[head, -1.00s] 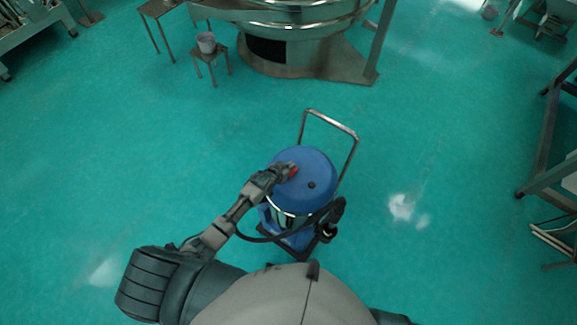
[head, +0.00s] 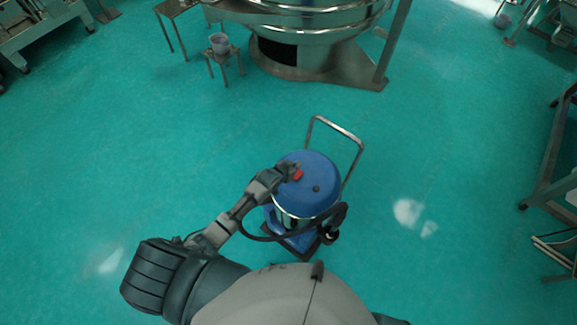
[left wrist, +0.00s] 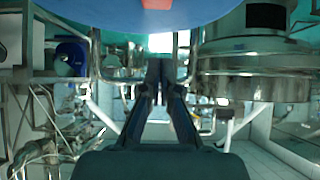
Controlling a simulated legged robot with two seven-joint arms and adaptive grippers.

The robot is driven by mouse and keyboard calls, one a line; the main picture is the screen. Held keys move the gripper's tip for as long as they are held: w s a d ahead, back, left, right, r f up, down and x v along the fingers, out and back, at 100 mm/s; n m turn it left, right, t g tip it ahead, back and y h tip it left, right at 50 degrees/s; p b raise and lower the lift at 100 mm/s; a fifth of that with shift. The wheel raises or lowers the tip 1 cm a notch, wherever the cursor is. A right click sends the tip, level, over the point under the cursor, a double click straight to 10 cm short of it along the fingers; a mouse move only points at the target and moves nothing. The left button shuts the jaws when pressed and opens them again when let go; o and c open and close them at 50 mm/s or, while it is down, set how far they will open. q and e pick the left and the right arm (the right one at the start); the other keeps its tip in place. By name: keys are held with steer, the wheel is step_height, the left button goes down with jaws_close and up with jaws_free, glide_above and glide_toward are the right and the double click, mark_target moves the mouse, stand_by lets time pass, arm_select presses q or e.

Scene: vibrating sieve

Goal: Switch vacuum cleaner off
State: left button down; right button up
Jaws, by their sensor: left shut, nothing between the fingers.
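The vacuum cleaner has a round blue lid (head: 322,167) and stands on the floor in front of me. A red switch (head: 298,175) sits on the left part of the lid, with a small dark knob (head: 316,189) to its right. My left gripper (head: 287,170) is shut and empty, with its tips just left of the red switch; I cannot tell if they touch it. In the left wrist view the shut fingers (left wrist: 160,75) point ahead. The blue lid (left wrist: 235,22) and red switch (left wrist: 157,4) show at the top edge. My right gripper is not in view.
The cleaner's metal push handle (head: 338,132) rises behind it, and a black hose (head: 262,238) curves along its near side. The large steel sieve (head: 315,45) stands farther back, beside a small stool (head: 224,62) with a bucket. The green floor around is clear.

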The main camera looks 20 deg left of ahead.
arm_select(q)
steer(key=shift+w+d+r+v, duration=0.4)
steer(key=shift+r+v, duration=0.25)
steer(key=shift+v, duration=3.6)
steer(key=s+a+n+g+y, duration=0.25)
steer(key=s+g, duration=0.35)
steer(key=s, duration=2.1)
step_height(320, 180, down, 29)
steer(key=s+g+b, duration=0.1)
steer(key=g+b, duration=0.1)
steer(key=b, duration=0.3)
steer(key=s+a+f+b, duration=0.1)
steer(key=s+f+b, duration=0.1)
steer(key=s+f, duration=0.7)
steer(key=s+a+f+m+b, duration=0.1)
steer(key=s+a+f+b, duration=0.1)
steer(key=s+f, duration=0.7)
step_height(320, 180, down, 4)
steer(key=shift+r+g+y, duration=0.1)
steer(key=shift+g+y, duration=0.3)
steer(key=shift+y, duration=0.05)
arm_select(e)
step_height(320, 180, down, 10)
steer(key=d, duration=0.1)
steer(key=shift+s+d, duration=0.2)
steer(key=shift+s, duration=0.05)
